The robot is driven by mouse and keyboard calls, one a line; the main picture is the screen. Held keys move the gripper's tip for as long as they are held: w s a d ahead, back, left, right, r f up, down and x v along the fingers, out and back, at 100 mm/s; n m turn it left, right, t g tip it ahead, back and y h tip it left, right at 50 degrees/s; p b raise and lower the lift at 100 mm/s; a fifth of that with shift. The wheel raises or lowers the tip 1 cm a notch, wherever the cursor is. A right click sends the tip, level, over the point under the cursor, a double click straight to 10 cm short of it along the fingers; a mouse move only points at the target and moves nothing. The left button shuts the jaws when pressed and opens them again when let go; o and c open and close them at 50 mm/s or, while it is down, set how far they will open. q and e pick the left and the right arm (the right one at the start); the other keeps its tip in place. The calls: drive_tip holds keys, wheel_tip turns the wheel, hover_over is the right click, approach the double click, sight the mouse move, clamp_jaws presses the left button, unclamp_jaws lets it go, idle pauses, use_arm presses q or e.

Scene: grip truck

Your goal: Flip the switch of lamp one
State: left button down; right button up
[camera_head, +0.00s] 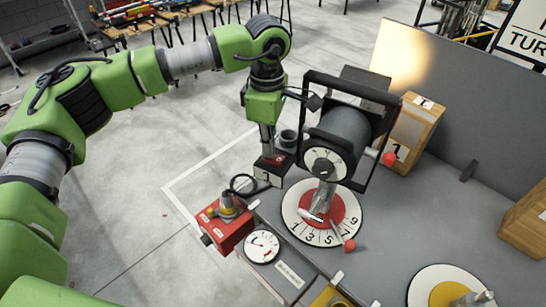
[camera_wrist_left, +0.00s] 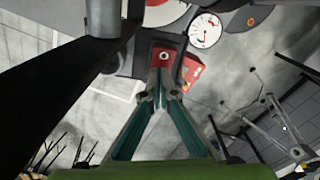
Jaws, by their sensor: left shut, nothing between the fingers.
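Lamp one appears to be the large black spotlight (camera_head: 340,135) in a square black frame, standing on a red and white numbered dial (camera_head: 333,228). A small dark box with a red rocker switch (camera_head: 280,160) and a white number plate (camera_head: 267,177) stands left of it. In the left wrist view the red switch (camera_wrist_left: 163,54) shows a white ring mark. My left gripper (camera_head: 268,150) points down at the switch, shut and empty. Its fingertips (camera_wrist_left: 160,78) are at or just above the switch's near edge; contact cannot be told. My right gripper is out of view.
A red box with a yellow-grey knob (camera_head: 224,222) and a round gauge (camera_head: 262,247) stand at the table's front left edge. A wooden block (camera_head: 418,125) stands behind the lamp. A warm light patch lies on the grey panel (camera_head: 455,95).

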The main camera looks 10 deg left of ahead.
use_arm(q)
drive_tip(key=shift+r+p, duration=1.4)
drive_tip(key=shift+r, duration=1.95)
drive_tip(key=shift+f, duration=0.1)
